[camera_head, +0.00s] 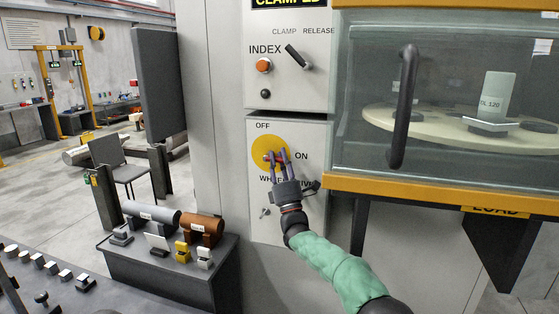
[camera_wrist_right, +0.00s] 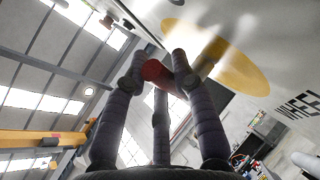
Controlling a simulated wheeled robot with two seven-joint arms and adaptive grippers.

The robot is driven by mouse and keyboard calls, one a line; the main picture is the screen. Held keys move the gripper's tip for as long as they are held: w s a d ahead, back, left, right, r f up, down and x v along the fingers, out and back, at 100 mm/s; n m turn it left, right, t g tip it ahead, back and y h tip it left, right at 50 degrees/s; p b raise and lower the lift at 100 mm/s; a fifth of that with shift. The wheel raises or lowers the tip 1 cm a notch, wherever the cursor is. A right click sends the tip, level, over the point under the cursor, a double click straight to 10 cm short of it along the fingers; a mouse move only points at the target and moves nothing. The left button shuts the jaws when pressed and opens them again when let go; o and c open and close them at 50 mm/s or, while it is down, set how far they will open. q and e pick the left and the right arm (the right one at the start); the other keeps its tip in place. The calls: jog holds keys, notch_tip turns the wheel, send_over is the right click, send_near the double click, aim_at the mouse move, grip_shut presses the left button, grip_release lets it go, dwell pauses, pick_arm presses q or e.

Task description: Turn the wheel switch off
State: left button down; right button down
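The wheel switch (camera_head: 258,146) is a yellow round plate with a red handle on the pale cabinet panel. OFF is printed above it and ON to its right. In the head view the red handle (camera_head: 279,157) is partly hidden by my fingers and lies roughly level, toward ON. My right gripper (camera_head: 277,156) is at the handle, reaching up from below. In the right wrist view the red handle (camera_wrist_right: 156,72) is among the gripper's fingertips (camera_wrist_right: 160,70), with the yellow plate (camera_wrist_right: 225,62) behind. Whether the fingers grip it is unclear. My left gripper is not in view.
An orange button (camera_head: 264,65) and a black lever (camera_head: 297,56) are above the switch. A glazed door with a dark handle (camera_head: 403,107) is to the right. A dark bench (camera_head: 160,268) with cylinders and small blocks is at lower left.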

aim_at(277, 158)
jog(key=n+g+y, duration=0.1)
jog(key=n, duration=0.1)
jog(key=r+n+g+y+b, duration=0.1)
jog(key=n+g+y, duration=0.1)
jog(key=shift+n, duration=0.3)
jog(key=shift+a+r+n+g+y, duration=0.1)
jog(key=shift+r+n+g+y, duration=0.1)
jog(key=shift+n+g+y, duration=0.3)
jog(key=shift+r+n+g+y, duration=0.15)
jog(key=shift+n+g+y, duration=0.05)
jog(key=shift+n+g, duration=0.5)
jog(key=shift+w+a+r+n+g+p, duration=0.1)
jog(key=shift+a+r+n+g+p, duration=0.1)
jog(key=shift+n+g+p, duration=0.45)
jog(key=shift+f+g, duration=0.1)
jog(key=shift+g, duration=0.15)
jog(key=c, duration=1.3)
grip_release()
jog(key=shift+y, duration=0.3)
jog(key=shift+o, duration=0.2)
notch_tip(277, 158, up, 10)
